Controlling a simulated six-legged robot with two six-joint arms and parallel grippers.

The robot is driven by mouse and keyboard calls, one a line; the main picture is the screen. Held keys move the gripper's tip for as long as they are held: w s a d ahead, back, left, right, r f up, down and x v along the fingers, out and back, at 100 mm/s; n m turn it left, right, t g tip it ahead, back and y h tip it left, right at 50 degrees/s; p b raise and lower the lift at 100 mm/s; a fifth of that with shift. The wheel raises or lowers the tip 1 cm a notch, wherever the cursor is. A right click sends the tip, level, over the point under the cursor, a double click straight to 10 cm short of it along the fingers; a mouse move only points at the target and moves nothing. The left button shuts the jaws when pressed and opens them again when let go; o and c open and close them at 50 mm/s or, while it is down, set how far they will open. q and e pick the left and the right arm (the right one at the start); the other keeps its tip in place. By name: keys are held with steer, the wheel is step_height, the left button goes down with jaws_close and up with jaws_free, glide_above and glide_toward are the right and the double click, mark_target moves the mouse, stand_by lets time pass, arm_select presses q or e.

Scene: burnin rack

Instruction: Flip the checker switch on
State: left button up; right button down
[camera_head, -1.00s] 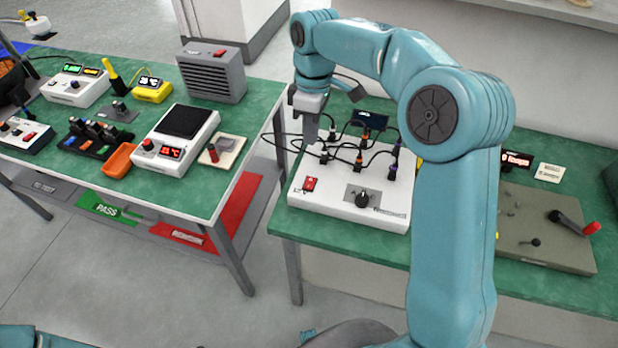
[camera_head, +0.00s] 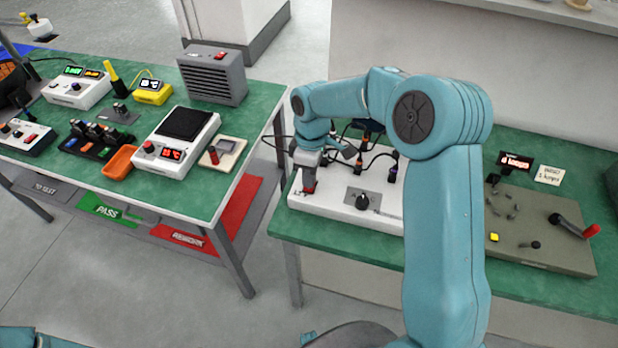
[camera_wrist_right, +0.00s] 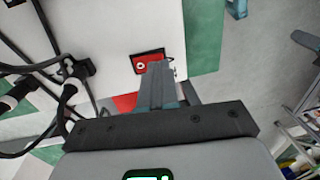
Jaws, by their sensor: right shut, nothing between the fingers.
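The checker (camera_head: 333,207) is a white box on the right-hand green table, with a dark knob and several black cables on top. Its red rocker switch (camera_head: 309,188) is at the front left corner, partly hidden by my right gripper (camera_head: 309,178). In the right wrist view the red switch (camera_wrist_right: 148,58) shows with its white mark, in a dark frame just beyond the shut fingertips (camera_wrist_right: 156,70). The right gripper is empty and points down at the switch; I cannot tell whether it touches. My left gripper is not in view.
Cables and plugs (camera_head: 372,160) rise close behind the gripper. A grey-brown board (camera_head: 530,225) with a red-handled lever lies to the right. The left table holds a scale (camera_head: 177,140), a heater-like grey box (camera_head: 212,78) and small instruments. A floor gap separates the tables.

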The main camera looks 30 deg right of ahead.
steer(key=shift+f, duration=0.65)
steer(key=shift+a, duration=0.1)
steer(key=shift+s+f+b, duration=0.1)
steer(key=shift+f+b, duration=0.4)
steer(key=shift+f, duration=0.05)
steer(key=shift+s+a+r+p, duration=0.1)
steer(key=shift+r+p, duration=0.2)
steer(key=shift+r, duration=0.05)
